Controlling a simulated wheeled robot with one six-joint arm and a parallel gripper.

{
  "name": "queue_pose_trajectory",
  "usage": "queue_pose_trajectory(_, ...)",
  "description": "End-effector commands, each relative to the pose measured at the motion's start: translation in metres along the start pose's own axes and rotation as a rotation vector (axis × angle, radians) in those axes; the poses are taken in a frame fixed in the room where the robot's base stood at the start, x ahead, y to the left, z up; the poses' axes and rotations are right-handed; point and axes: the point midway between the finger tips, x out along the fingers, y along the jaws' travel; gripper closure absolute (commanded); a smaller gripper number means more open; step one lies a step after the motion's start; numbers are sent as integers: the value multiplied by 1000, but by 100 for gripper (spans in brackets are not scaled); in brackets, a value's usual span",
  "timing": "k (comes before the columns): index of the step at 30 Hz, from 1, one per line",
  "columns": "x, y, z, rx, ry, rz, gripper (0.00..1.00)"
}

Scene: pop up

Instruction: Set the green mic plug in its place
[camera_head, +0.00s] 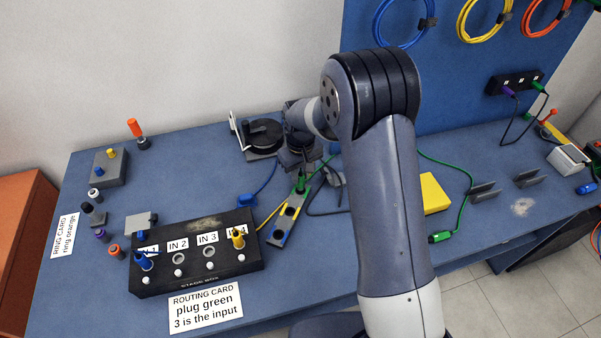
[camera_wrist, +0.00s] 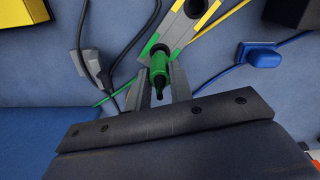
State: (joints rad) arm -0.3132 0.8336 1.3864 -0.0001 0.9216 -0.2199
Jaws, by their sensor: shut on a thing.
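The green mic plug (camera_wrist: 159,68) is between the two fingers of my gripper (camera_wrist: 160,82) in the wrist view. My gripper (camera_head: 301,172) is shut on it in the head view, where the plug (camera_head: 301,187) shows just below the fingers. The plug is at the green-marked end of a grey holder (camera_head: 276,236) with colored bands; I cannot tell if it still sits in it. The black stage box (camera_head: 196,276) has a blue plug (camera_head: 143,261) at IN 1 and a yellow plug (camera_head: 238,240) at IN 4. Sockets IN 2 (camera_head: 180,258) and IN 3 (camera_head: 209,252) are empty.
The routing card (camera_head: 205,308) reads "plug green, 3 is the input". Grey and black connectors (camera_wrist: 85,62) lie beside my gripper. A green cable end (camera_head: 440,237) lies at the right.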

Motion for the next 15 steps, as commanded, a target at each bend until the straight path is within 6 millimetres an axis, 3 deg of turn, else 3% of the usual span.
queue_pose_trajectory(15, 15, 0, 0, 0, 0, 0, 100)
